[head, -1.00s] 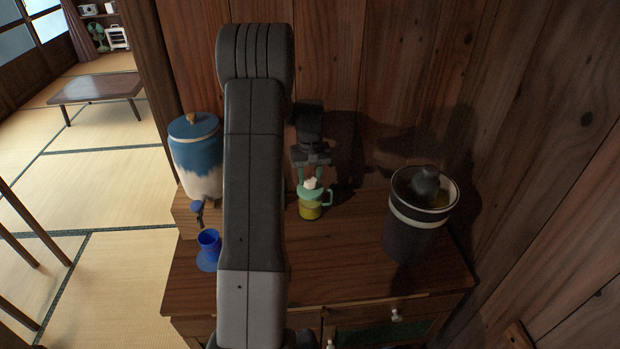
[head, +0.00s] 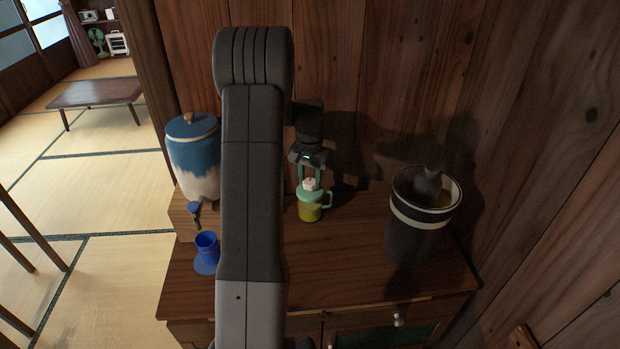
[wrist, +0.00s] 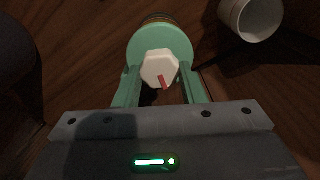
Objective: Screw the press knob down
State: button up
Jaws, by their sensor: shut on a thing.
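The press (head: 309,211) is a small jar with a green lid, a green side handle and a yellowish lower body. It stands upright on the wooden cabinet top. Its white knob (head: 309,184) sits at the top. In the wrist view the knob (wrist: 159,67) is faceted with a red mark pointing toward my gripper's palm. My gripper (head: 309,176) reaches down from above with two green fingers. In the wrist view my gripper (wrist: 160,76) is shut on the knob, one finger on each side. The lower press body is mostly hidden there by the lid.
A blue and cream dispenser (head: 194,160) and a blue cup (head: 207,245) stand left of the press. A dark bin with a pale band (head: 418,230) holds a grey bottle at right. A whitish container (wrist: 250,18) shows in the wrist view. The wooden wall is close behind.

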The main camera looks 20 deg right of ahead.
aim_at(310, 181)
dwell(0.3)
jog(key=o, duration=1)
jog(key=shift+r, duration=0.15)
notch_tip(310, 181, up, 14)
jog(key=b, duration=0.1)
jog(key=shift+f, duration=0.2)
jog(key=shift+f, duration=0.1)
notch_tip(310, 181, down, 14)
jog(key=shift+r+p, duration=0.1)
jog(key=shift+p, duration=0.45)
jog(key=shift+r, duration=0.2)
